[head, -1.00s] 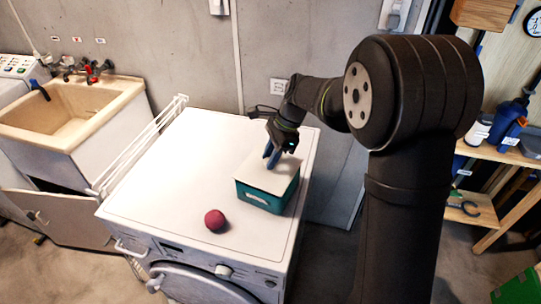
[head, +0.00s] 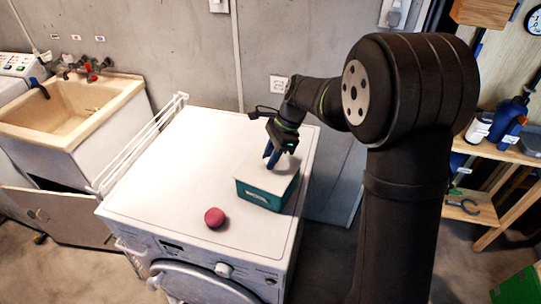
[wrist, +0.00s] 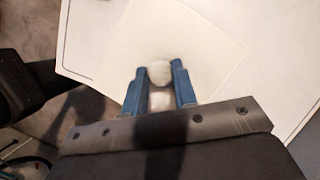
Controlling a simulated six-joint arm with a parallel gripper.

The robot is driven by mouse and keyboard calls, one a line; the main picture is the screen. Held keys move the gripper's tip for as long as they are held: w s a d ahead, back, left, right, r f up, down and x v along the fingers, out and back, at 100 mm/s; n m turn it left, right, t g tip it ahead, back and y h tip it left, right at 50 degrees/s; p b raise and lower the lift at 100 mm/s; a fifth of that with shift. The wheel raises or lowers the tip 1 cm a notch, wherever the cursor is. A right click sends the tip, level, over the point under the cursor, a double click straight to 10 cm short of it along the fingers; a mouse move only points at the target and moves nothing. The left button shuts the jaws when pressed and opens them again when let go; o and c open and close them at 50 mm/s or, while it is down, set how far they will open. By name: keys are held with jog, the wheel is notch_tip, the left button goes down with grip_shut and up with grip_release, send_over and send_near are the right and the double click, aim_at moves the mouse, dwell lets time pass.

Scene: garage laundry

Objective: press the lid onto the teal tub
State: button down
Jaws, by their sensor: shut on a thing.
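The teal tub (head: 265,198) stands on the right side of the white machine's top. A cream square lid (head: 252,176) lies over its top, its edges roughly in line with the tub's walls. I cannot tell whether it is fully seated. My gripper (head: 271,162) points down at the lid from above. In the wrist view, its blue fingers stand on both sides of the lid's pale knob (wrist: 159,72) and are shut on it. The lid (wrist: 205,55) fills the area around them there. The tub is hidden below the lid in the wrist view.
A dark pink ball (head: 215,218) sits on the machine top (head: 165,180), left of the tub and near the front edge. A white rack (head: 140,142) runs along the machine's left side. The machine top's left and back areas are clear.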

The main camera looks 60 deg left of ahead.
dwell(0.3)
jog(key=c, duration=0.6)
grip_release()
jog(key=shift+r, duration=3.45)
jog(key=shift+c, duration=0.2)
grip_shut()
jog(key=shift+f, duration=0.1)
